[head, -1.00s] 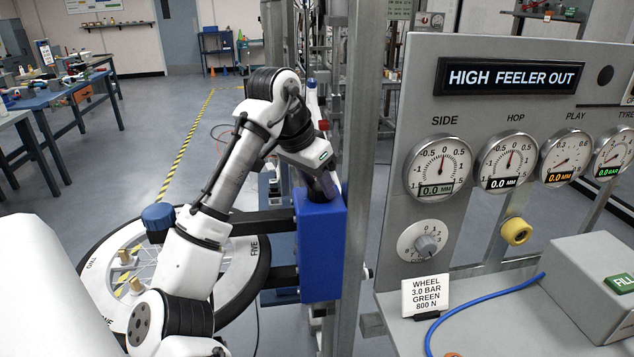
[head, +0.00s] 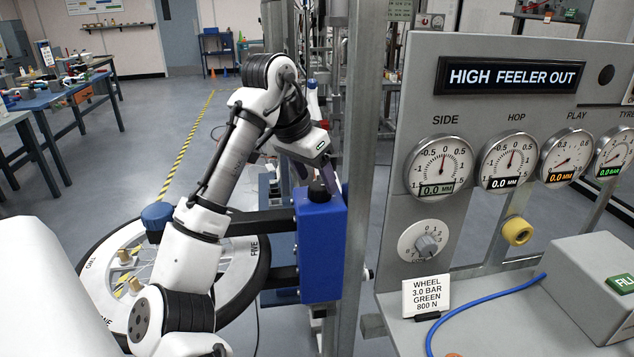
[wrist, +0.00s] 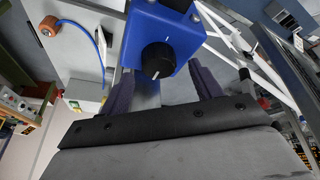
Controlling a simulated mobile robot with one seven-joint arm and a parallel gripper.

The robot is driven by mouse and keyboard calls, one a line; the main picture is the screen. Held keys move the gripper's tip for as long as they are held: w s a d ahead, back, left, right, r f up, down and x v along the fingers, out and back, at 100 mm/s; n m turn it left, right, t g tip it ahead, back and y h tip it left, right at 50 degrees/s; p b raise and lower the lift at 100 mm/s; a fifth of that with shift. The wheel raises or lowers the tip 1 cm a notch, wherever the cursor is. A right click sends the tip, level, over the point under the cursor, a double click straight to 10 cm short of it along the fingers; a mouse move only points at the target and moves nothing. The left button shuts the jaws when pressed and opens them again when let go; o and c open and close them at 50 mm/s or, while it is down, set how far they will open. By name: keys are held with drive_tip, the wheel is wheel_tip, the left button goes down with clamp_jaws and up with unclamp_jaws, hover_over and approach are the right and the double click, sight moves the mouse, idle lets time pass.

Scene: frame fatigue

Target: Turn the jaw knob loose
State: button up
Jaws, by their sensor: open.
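A blue box (head: 321,245) is fixed beside the metal post in the head view. A black knob (head: 319,193) shows on its top. In the wrist view, a black knob with a white pointer line (wrist: 158,60) sits on a face of the blue box (wrist: 182,32), near a white mark; I take it for the jaw knob. My gripper (wrist: 161,72) is open, its dark purple fingers either side of the knob in that view and apart from it. In the head view my gripper (head: 328,172) is just above and behind the box top, partly hidden.
Dark bars run from the box towards a wheel (head: 240,290) with a blue knob (head: 157,215) above it. A metal post (head: 348,120) stands close right of my gripper. A gauge panel (head: 500,110) reading "HIGH FEELER OUT" stands farther right.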

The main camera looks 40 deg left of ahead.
drive_tip(key=v, duration=1.1)
drive_tip(key=shift+r, duration=0.3)
drive_tip(key=shift+s, duration=0.15)
